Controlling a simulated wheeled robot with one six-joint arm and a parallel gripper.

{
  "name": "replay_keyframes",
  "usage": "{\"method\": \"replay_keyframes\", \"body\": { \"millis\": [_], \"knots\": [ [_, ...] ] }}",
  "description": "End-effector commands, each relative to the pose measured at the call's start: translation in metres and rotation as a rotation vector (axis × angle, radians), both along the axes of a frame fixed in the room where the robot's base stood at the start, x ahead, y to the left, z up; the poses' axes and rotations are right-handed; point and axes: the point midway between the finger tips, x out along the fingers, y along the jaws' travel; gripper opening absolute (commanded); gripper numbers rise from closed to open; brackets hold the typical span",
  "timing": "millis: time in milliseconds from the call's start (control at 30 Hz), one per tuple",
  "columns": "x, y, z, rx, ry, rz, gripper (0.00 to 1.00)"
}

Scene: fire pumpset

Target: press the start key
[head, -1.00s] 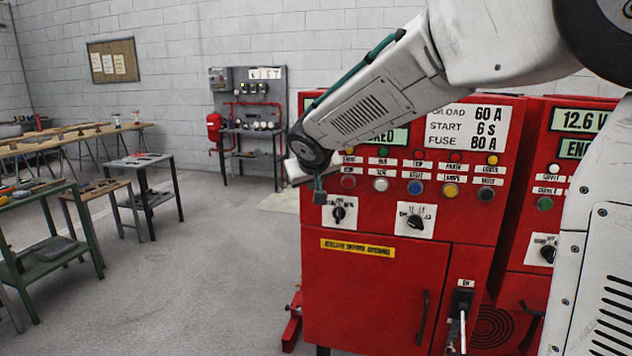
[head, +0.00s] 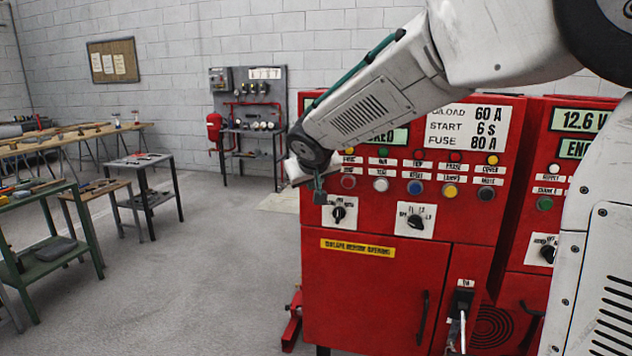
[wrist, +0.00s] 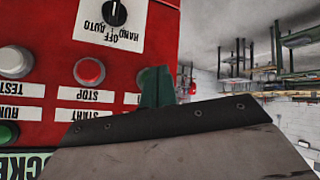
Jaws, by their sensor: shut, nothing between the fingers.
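The red control cabinet (head: 372,285) has a row of round keys: a red key (head: 348,182), white, blue, yellow and dark. My gripper (head: 319,196) is shut and empty, at the cabinet's left edge, left of and slightly below the red key. Its green fingertips (wrist: 156,84) appear beside the red key, apart from it. Part of the lamp row is hidden by my gripper.
Below the keys are an off/auto knob (head: 338,214) and a second knob (head: 415,220). Another red cabinet stands at the right with a green key (head: 545,203). Work tables (head: 135,162) and a pipe stand (head: 250,120) are at the left and back. The middle floor is clear.

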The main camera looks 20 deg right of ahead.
Motion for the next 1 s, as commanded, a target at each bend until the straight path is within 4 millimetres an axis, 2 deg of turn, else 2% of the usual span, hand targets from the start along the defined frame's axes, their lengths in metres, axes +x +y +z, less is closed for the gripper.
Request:
{"method": "replay_keyframes", "body": {
  "millis": [1000],
  "knots": [
    [0.0075,-0.0051,0.0002,0.000,0.000,0.000,0.00]
  ]
}}
